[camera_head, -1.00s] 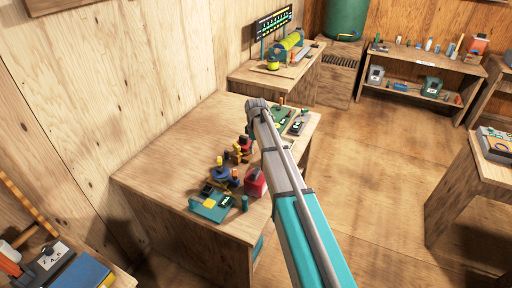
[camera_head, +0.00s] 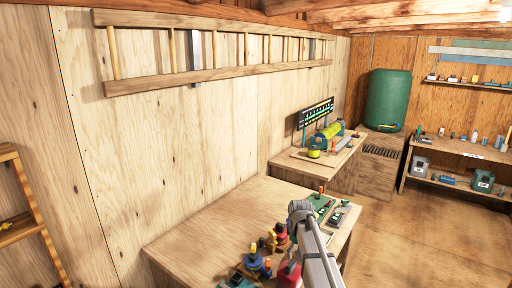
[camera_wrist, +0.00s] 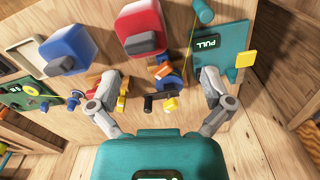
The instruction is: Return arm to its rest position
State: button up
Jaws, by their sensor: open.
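My gripper (camera_wrist: 160,105) is open in the wrist view, its two grey fingers spread wide with nothing held between them. Beyond the fingers, small tackle parts (camera_wrist: 165,85) in blue, orange, yellow and black lie on the wooden table. In the head view my arm (camera_head: 317,250) rises from the bottom edge over the table (camera_head: 215,225). Its fingers are not clear there.
A red block (camera_wrist: 140,28), a blue block (camera_wrist: 66,42) and a teal plate marked PULL (camera_wrist: 215,52) are near the fingers. A second bench (camera_head: 300,160) stands behind, with a green barrel (camera_head: 388,98) beyond. The floor (camera_head: 415,235) at right is clear.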

jog(key=s+f+m+b, duration=0.1)
jog(key=s+m, duration=0.3)
jog(key=s, duration=0.7)
jog(key=s+d+f+m+b, duration=0.1)
jog(key=s+m, duration=0.3)
jog(key=s, duration=0.8)
jog(key=shift+f+b, duration=0.3)
jog(key=shift+f, duration=0.15)
jog(key=shift+w, duration=0.1)
